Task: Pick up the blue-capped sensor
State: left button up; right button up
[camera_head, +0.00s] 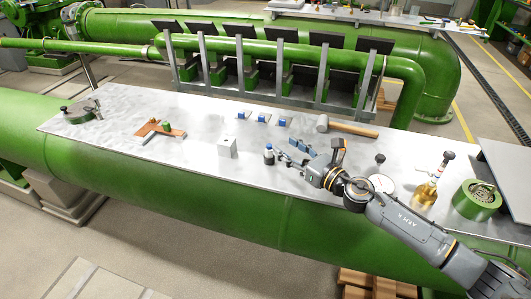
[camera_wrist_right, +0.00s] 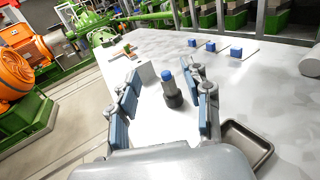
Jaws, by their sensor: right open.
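The blue-capped sensor (camera_head: 268,155) stands upright on the metal tabletop (camera_head: 200,110), with a dark body and a blue top. It also shows in the right wrist view (camera_wrist_right: 171,88), framed by the two fingers. My right gripper (camera_head: 283,154) is open and comes in from the right, low over the table. Its fingertips are close to the sensor's right side in the head view. In the wrist view the fingers (camera_wrist_right: 168,92) stand apart on either side of the sensor, with no visible contact. My left gripper does not show.
A pale block (camera_head: 228,147) stands left of the sensor. Several small blue-topped blocks (camera_head: 262,117) and a mallet (camera_head: 345,127) lie behind. A bottle (camera_head: 425,193) and green round part (camera_head: 476,199) stand right. A shallow tray (camera_wrist_right: 247,146) lies beside the right finger in the wrist view.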

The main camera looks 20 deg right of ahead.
aim_at(270, 148)
notch_tip(270, 148, down, 4)
jog(key=shift+s+f+b, duration=0.15)
jog(key=shift+b, duration=0.5)
jog(key=shift+w+a+f, duration=0.1)
jog(key=shift+w+f, duration=0.15)
jog(key=shift+w+a+r, duration=0.15)
jog(key=shift+w, duration=0.25)
jog(key=shift+w+a, duration=0.15)
jog(key=shift+w, duration=0.05)
jog(key=shift+p+x, duration=0.45)
jog(key=shift+x, duration=0.4)
jog(key=x, duration=0.3)
jog(key=shift+w+a, duration=0.15)
jog(key=shift+w, duration=0.25)
jog(key=shift+w+a, duration=0.15)
jog(key=shift+c, duration=0.2)
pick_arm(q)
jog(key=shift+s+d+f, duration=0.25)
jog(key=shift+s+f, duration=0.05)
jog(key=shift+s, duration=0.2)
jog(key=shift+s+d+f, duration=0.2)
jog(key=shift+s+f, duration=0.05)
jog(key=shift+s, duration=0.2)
pick_arm(e)
grip_shut()
